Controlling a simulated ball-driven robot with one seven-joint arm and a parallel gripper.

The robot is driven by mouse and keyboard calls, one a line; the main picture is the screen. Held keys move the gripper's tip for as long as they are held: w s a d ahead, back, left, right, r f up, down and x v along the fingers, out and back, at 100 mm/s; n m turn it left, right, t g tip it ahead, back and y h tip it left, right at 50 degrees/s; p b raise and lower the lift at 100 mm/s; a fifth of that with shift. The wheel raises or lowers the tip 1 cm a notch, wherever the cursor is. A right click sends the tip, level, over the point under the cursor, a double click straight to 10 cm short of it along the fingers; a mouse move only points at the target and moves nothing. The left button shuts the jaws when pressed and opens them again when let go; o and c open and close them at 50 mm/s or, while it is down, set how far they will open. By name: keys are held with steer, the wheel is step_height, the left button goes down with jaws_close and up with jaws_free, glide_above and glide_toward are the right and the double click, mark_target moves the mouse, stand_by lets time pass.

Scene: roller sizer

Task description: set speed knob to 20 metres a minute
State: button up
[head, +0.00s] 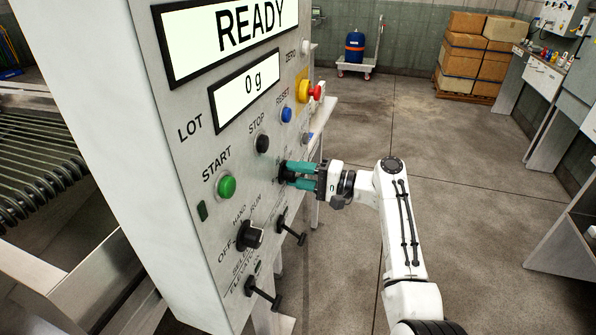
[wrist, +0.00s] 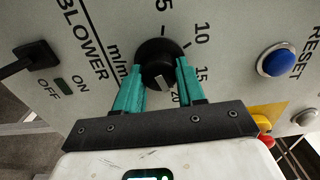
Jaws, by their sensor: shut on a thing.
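The speed knob (wrist: 158,56) is a round black knob on the grey control panel, beside the m/min lettering. A pale pointer mark on the knob faces down in that view, towards the side where the 20 (wrist: 180,98) is; the exact alignment is hard to tell. My gripper (wrist: 159,68) is shut on the knob, with one teal finger on each side of it. In the head view my gripper (head: 286,174) reaches the panel's right part, and its fingers mostly hide the knob.
The control panel (head: 165,185) also has a green START button (head: 227,187), a black STOP button (head: 262,144), a blue RESET button (head: 287,115) and a red emergency stop (head: 316,93). Black switch handles (head: 291,230) stick out below.

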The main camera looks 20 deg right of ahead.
steer(key=shift+d, duration=0.1)
stand_by(0.4)
steer(key=o, duration=1.1)
steer(key=shift+c, duration=0.2)
steer(key=b+v, duration=0.1)
steer(key=v, duration=0.9)
steer(key=shift+s+d, duration=0.15)
steer(key=shift+d, duration=0.15)
